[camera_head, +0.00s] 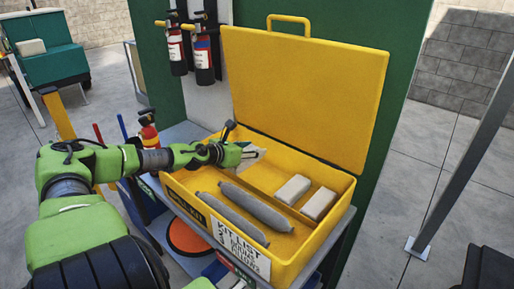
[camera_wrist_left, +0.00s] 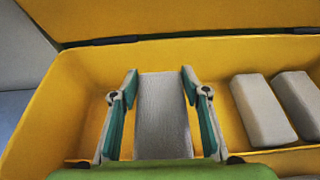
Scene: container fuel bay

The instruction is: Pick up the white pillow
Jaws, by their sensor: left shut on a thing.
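My left gripper (camera_head: 246,152) reaches into the back left of the open yellow spill-kit box (camera_head: 339,217). It is shut on a white pillow (camera_wrist_left: 162,115), which lies between its two fingers in the left wrist view. In the head view only part of this pillow (camera_head: 257,152) shows past the fingers. Whether it touches the box floor I cannot tell. My right gripper is not in view.
Two long grey rolls (camera_head: 256,206) lie in the front of the box. The raised yellow lid (camera_head: 305,90) stands behind. A kit list sign (camera_head: 240,248) is on the front. Fire extinguishers (camera_head: 203,60) hang at the back, and the box sits on a grey cart.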

